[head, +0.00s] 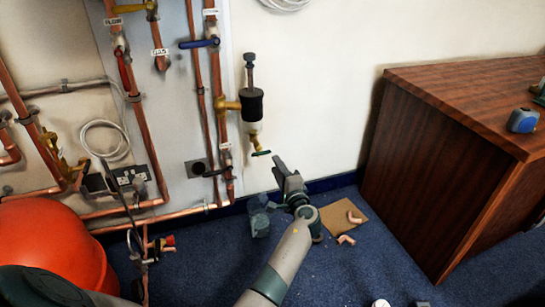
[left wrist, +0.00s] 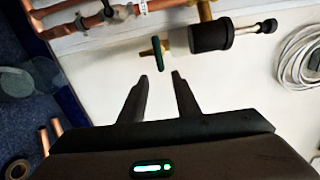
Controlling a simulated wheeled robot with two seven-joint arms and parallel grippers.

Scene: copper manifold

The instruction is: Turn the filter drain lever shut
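The filter (head: 251,105) is a black and pale cylinder on a brass branch of the copper pipework in the head view. Its green drain lever (head: 261,153) sits at its lower end. In the left wrist view the filter body (left wrist: 212,36) lies sideways, and the green lever (left wrist: 158,54) stands just beyond my fingertips, roughly between them. My left gripper (head: 278,166) is below and right of the lever in the head view. In the left wrist view its fingers (left wrist: 160,76) are apart with nothing between them. No contact with the lever shows. My right gripper is not in view.
Copper pipes (head: 140,140) with valves run along the wall at left. An orange-red rounded object (head: 55,240) stands at lower left. A wooden cabinet (head: 450,150) fills the right.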

